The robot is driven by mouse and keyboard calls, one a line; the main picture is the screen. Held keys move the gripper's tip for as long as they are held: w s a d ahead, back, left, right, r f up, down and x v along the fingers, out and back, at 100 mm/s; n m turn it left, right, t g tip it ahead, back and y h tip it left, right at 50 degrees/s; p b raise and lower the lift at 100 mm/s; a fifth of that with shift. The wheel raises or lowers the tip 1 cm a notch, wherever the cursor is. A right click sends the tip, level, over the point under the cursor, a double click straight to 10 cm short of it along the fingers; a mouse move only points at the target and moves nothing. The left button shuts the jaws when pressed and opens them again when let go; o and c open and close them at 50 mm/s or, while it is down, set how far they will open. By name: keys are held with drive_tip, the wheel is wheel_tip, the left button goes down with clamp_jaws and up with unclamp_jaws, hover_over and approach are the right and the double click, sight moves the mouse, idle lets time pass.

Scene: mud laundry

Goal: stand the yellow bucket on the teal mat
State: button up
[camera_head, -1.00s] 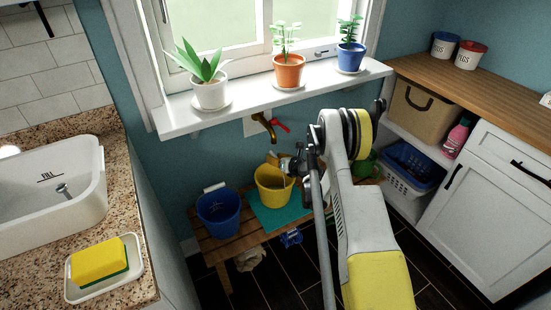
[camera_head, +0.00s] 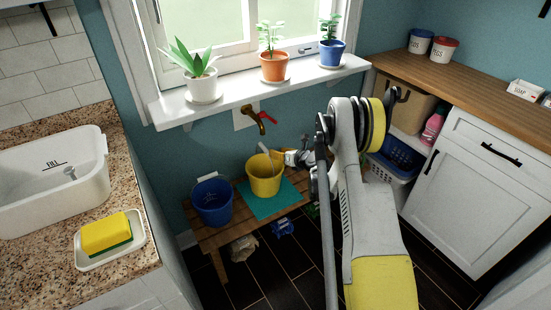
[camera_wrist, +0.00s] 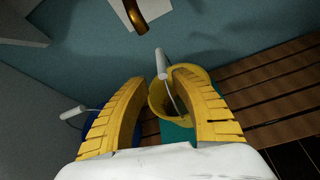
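The yellow bucket (camera_head: 263,177) appears upright on the teal mat (camera_head: 262,208), which lies on the wooden bench. Its base overlaps the mat in the head view, with bare mat showing in front and to the right. In the wrist view, the bucket (camera_wrist: 158,101) is beyond my fingers, and its pale handle grip (camera_wrist: 162,63) is raised. My gripper (camera_wrist: 160,78) is open, with its two yellow fingers spread apart and nothing visibly clamped between them. In the head view, my gripper (camera_head: 282,157) is beside the bucket's upper right rim. The far base edge is hidden.
A blue bucket (camera_head: 212,204) stands left of the mat on the bench (camera_head: 233,233). A brass tap (camera_head: 252,118) projects from the wall above. The sill with potted plants is higher up.

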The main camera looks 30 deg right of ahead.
drive_tip(key=s+a+r+n+g, duration=0.1)
drive_tip(key=a+r+n, duration=0.4)
drive_tip(key=r, duration=0.3)
drive_tip(key=s+a+r+n+g, duration=0.1)
drive_tip(key=s+a+r+n, duration=0.1)
drive_tip(key=a+r+n, duration=0.45)
drive_tip(key=s+a+r+n+g, duration=0.1)
drive_tip(key=s+a+r+n, duration=0.4)
drive_tip(key=s+r+n, duration=0.35)
drive_tip(key=s+a+r+n+g, duration=0.1)
drive_tip(key=s+a+r+n, duration=0.2)
drive_tip(key=s, duration=0.3)
drive_tip(key=s+a+r+n+g, duration=0.1)
drive_tip(key=s+a+r+n, duration=0.2)
drive_tip(key=s, duration=0.4)
drive_tip(key=s+a+f+n+h, duration=0.1)
drive_tip(key=s+f+n, duration=0.1)
drive_tip(key=s+n, duration=0.9)
drive_tip(key=s, duration=0.5)
drive_tip(key=shift+s+a+n+g+h, duration=0.3)
drive_tip(key=shift+a+g+h, duration=0.05)
drive_tip(key=shift+g+h, duration=0.05)
